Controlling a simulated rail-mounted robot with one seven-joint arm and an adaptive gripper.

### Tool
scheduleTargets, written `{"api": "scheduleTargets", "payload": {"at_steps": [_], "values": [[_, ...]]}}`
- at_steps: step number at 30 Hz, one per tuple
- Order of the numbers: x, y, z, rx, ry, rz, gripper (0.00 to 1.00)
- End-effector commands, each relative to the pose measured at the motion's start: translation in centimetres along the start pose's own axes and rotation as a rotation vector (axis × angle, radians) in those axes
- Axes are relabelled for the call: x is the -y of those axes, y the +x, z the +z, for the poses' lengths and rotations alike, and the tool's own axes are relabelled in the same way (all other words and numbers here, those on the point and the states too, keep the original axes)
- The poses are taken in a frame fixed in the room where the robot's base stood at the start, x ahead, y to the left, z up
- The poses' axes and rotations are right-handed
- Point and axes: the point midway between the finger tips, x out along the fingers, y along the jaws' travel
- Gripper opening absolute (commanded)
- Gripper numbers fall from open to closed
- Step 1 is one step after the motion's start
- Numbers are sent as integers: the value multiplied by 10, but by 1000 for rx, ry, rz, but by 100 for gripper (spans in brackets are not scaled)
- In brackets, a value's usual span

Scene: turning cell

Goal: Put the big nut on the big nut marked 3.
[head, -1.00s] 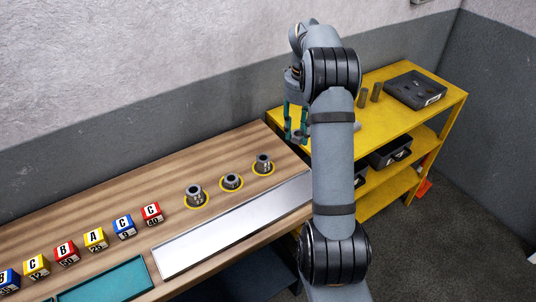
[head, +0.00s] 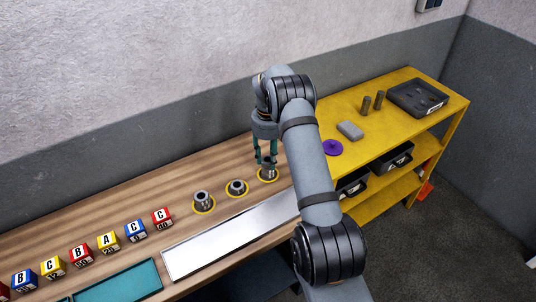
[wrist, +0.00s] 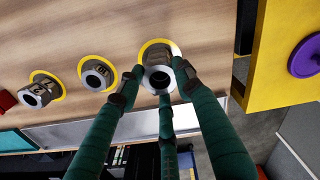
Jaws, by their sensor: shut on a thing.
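My gripper (wrist: 159,80) is shut on a big grey nut (wrist: 158,79), whose dark hole faces the wrist camera. In the head view my gripper (head: 267,160) is at the rightmost of three yellow rings on the bench. A grey nut (wrist: 153,54) stands in that ring, largely behind the held one. I cannot tell whether the two touch. The middle nut (head: 237,187) and left nut (head: 203,201) stand in their own rings. No mark is readable on the right one.
A metal strip (head: 230,235) lies along the bench front. Lettered blocks (head: 135,231) and a teal tray (head: 120,283) are at the left. The yellow shelf (head: 375,140) at the right holds a purple disc (head: 332,148), grey block, cylinders and dark tray (head: 418,97).

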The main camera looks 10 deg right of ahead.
Motion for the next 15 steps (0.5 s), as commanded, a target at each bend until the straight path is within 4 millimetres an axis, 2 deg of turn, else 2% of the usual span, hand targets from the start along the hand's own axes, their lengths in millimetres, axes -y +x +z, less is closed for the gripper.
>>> {"api": "scheduleTargets", "payload": {"at_steps": [12, 13, 15], "values": [[0, 6, 0, 1, 0, -2, 3], [0, 4, 0, 1, 0, -1, 37], [0, 4, 0, 1, 0, -1, 41]]}}
